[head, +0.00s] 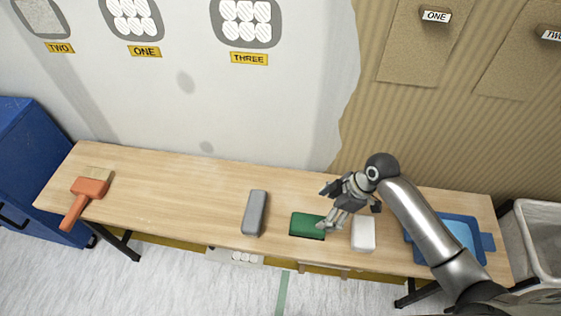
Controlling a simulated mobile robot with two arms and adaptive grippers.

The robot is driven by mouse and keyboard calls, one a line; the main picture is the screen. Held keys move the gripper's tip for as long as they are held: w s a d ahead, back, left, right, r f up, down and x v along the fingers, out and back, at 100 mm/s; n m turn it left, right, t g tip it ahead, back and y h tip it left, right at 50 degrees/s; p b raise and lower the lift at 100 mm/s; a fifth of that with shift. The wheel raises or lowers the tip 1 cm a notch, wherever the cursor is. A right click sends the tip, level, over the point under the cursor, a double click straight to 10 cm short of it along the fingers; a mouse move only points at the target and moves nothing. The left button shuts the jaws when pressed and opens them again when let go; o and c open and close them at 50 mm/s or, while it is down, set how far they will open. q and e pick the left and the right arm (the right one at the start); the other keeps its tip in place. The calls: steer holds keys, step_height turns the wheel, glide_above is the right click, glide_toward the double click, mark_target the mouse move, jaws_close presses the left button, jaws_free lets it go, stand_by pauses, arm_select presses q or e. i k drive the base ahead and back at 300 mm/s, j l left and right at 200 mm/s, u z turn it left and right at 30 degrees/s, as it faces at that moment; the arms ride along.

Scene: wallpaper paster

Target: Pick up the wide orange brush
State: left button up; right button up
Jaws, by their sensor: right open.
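The wide orange brush (89,190) lies at the left end of the wooden table (160,180). Its pale bristles point to the back and its handle points to the front left, near the table's front edge. My right gripper (335,206) is open over the right half of the table, above and beside a green block, far to the right of the brush. No object shows between its fingers. My left gripper is not in view.
A grey block (255,212), a green block (305,225) and a white block (362,233) lie on the table. A blue tray (478,262) is partly behind my right arm. A blue cabinet (40,150) stands left, a white bin (540,240) right. The table between brush and grey block is clear.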

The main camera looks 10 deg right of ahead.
mark_target(94, 182)
steer(key=u, duration=1.4)
